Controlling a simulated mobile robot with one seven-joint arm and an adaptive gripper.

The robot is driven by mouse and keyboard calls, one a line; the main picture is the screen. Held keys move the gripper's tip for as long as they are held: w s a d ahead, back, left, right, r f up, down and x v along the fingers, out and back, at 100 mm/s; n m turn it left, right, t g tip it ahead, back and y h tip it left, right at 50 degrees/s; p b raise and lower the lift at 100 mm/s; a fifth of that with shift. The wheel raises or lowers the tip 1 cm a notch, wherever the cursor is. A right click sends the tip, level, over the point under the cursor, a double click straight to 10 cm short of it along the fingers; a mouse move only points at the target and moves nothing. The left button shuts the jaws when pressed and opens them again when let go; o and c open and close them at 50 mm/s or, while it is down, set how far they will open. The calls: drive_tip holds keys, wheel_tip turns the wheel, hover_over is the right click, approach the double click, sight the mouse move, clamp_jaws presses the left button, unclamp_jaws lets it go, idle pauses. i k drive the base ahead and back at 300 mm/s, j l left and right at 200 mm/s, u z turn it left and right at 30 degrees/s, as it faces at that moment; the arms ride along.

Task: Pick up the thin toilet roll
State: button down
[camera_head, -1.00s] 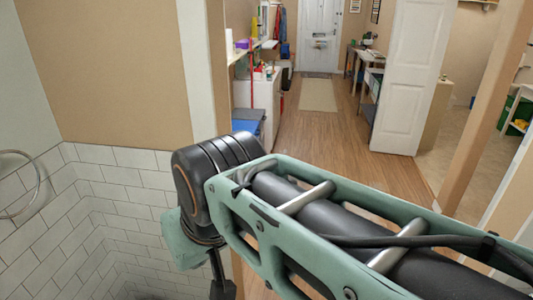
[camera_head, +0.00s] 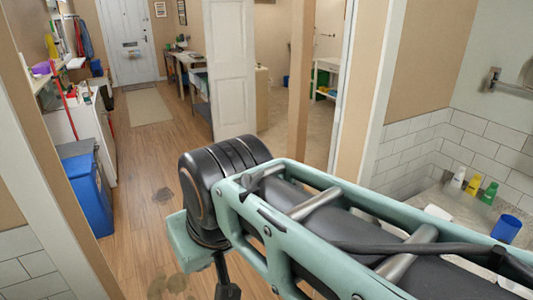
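A small white object (camera_head: 437,212) lies on the ledge at the right, partly hidden behind my arm. It may be a toilet roll, but it is too small and covered to be sure. No other thing that could be the thin toilet roll is clear in view. My arm reaches from the lower right to the middle of the picture. A dark part hangs below its end at the bottom edge, perhaps part of my gripper (camera_head: 228,287). Its fingers cannot be made out. It is far to the left of the white object.
The tiled ledge (camera_head: 433,195) holds a white bottle (camera_head: 458,178), a yellow bottle (camera_head: 473,185), a green bottle (camera_head: 489,192) and a blue cup (camera_head: 506,229). A blue bin (camera_head: 90,195) stands at the left. The wooden hallway floor (camera_head: 150,150) is mostly free. Wall edges flank me.

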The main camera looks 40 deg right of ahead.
sight(432, 209)
drive_tip(key=z, duration=2.6)
drive_tip(key=i+j, duration=0.25)
drive_tip(key=i, duration=0.25)
drive_tip(key=i+j, duration=0.25)
drive_tip(key=i, duration=0.3)
drive_tip(key=i+j+z, duration=0.1)
drive_tip(key=i+j, duration=0.15)
drive_tip(key=i, duration=0.25)
